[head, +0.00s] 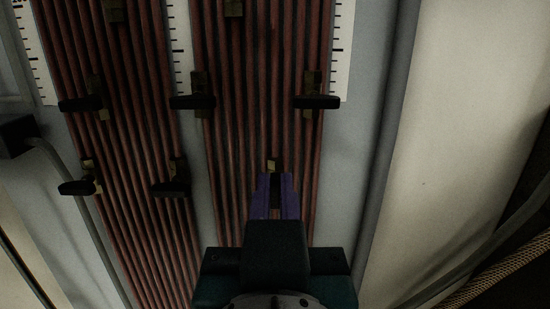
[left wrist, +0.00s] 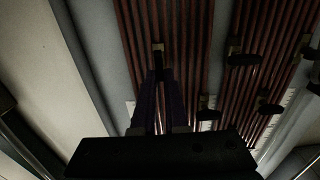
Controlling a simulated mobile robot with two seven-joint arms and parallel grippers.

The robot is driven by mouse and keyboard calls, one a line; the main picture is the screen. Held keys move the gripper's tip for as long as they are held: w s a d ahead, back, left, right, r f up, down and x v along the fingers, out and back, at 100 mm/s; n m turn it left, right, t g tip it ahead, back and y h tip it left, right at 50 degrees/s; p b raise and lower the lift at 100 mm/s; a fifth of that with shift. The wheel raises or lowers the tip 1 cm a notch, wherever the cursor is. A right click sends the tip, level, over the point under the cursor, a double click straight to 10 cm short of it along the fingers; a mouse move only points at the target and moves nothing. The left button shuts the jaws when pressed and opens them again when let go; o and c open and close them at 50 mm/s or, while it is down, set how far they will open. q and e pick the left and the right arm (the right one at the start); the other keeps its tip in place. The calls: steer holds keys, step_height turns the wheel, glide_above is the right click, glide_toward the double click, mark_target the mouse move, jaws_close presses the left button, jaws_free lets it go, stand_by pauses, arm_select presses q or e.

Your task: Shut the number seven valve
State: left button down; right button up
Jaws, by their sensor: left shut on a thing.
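My left gripper (head: 276,182) has purple fingers and reaches up to a brass valve (head: 273,165) on the right-hand bank of red-brown tubes. Its fingers are shut on this valve's dark handle, which is mostly hidden between them. In the left wrist view, the valve (left wrist: 158,48) shows just beyond the tips of the dark fingers (left wrist: 160,78). No number can be read on any valve, so I cannot tell by label which one is number seven. My right gripper is not in view.
Other brass valves with black handles stand nearby: one at upper right (head: 317,102), one at upper middle (head: 193,102), and two at lower left (head: 172,187) (head: 77,187). White scales (head: 342,50) run beside the tubes. A pale panel (head: 455,120) on the right is bare.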

arm_select(q)
steer(key=m, duration=0.6)
steer(key=d+m, duration=0.1)
steer(key=m, duration=0.2)
steer(key=shift+f, duration=0.15)
steer(key=m, duration=0.3)
steer(key=m+p, duration=0.1)
steer(key=m, duration=0.2)
steer(key=f+m, duration=0.1)
steer(key=m, duration=0.3)
steer(key=shift+d+p, duration=0.1)
steer(key=shift+p, duration=0.25)
steer(key=shift+f, duration=0.1)
steer(key=shift+f, duration=0.2)
stand_by(1.2)
